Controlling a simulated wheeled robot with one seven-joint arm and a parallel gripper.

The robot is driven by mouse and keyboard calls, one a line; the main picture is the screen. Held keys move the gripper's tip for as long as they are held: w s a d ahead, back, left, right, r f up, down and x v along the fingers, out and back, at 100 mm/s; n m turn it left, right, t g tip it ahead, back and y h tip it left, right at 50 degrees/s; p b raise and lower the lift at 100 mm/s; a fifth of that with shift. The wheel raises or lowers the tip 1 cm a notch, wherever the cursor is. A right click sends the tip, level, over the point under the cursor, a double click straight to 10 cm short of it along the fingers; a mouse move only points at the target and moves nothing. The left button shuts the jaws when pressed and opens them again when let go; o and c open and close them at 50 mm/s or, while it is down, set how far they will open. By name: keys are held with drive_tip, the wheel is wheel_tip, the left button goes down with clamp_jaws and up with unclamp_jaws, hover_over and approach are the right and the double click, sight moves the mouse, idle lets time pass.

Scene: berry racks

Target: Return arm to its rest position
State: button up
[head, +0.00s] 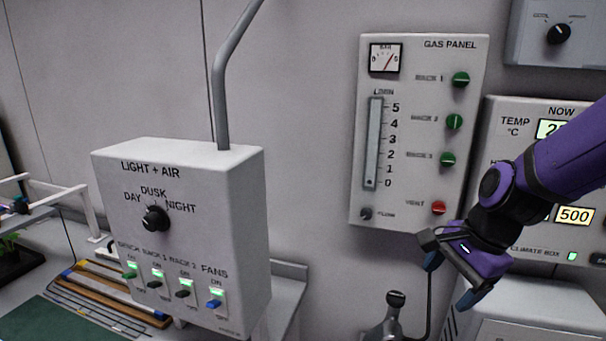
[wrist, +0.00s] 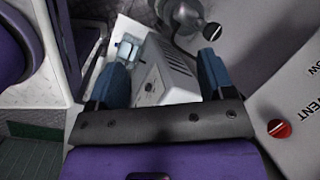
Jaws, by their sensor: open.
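My purple arm (head: 565,160) reaches in from the right edge in the head view, in front of the climate box panel. My gripper (head: 449,281) points down and left, below the red vent knob (head: 438,207) of the gas panel. In the wrist view my gripper (wrist: 162,72) has its two blue fingers spread apart with nothing between them. Beyond the fingers, lower down, is a white vented box (wrist: 172,72). The vent knob also shows at the right of the wrist view (wrist: 279,128), apart from the fingers.
The gas panel (head: 415,130) is on the wall behind my gripper. The climate box (head: 500,118) is partly hidden by my arm. A light and air box (head: 180,180) stands at left. A grey metal fitting (head: 392,315) is low, left of my gripper.

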drive_tip(key=s+d+r+n+t+h, duration=0.1)
drive_tip(key=s+d+r+n, duration=0.2)
drive_tip(key=s+r+n, duration=0.2)
drive_tip(key=s+d+r+n+t+h, duration=0.2)
drive_tip(key=s+d+r+n, duration=0.1)
drive_tip(key=s+r+n, duration=0.3)
wheel_tip(320, 180, up, 4)
drive_tip(key=n, duration=0.2)
drive_tip(key=shift+f+n+t, duration=0.25)
drive_tip(key=shift+n+t, duration=0.05)
